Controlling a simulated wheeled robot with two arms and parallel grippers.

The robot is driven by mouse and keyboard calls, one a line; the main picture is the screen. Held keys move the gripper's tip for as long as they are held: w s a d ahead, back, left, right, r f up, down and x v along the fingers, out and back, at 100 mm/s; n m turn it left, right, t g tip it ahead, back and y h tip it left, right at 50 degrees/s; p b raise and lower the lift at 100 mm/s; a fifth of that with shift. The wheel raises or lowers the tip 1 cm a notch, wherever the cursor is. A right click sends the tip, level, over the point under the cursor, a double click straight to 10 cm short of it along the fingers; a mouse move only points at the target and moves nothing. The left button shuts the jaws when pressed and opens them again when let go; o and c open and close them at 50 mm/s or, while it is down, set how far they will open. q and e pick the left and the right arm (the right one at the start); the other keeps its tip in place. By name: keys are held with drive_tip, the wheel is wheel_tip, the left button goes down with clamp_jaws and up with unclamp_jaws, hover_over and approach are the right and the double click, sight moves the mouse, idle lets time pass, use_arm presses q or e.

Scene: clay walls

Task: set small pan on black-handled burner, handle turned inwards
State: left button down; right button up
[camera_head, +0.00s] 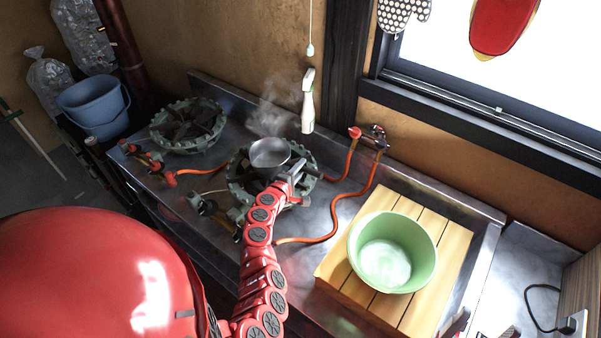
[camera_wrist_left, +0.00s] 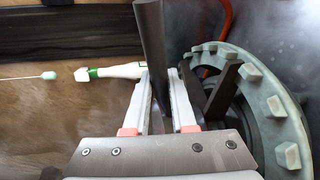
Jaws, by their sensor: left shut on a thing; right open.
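The small grey pan (camera_head: 270,153) is on or just above the nearer burner (camera_head: 238,190), which has dark valve handles (camera_head: 207,207); contact is unclear. Its dark handle points right and slightly towards me. My left gripper (camera_head: 295,172) is shut on that handle. The left wrist view shows the handle (camera_wrist_left: 152,45) between the two white fingers (camera_wrist_left: 160,100), with the burner's green ring (camera_wrist_left: 265,90) at right; the pan's bowl is out of that view. My right gripper (camera_head: 482,328) shows only as open tips at the bottom right edge, empty as far as I see.
Another burner (camera_head: 188,127) with red handles stands further left. An orange hose (camera_head: 335,215) runs right of the pan. A green bowl (camera_head: 393,252) sits on a slatted wooden board (camera_head: 452,262).

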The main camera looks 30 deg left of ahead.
use_arm(q)
drive_tip(key=shift+f, duration=0.15)
drive_tip(key=c, duration=0.7)
unclamp_jaws()
drive_tip(key=shift+c, duration=0.2)
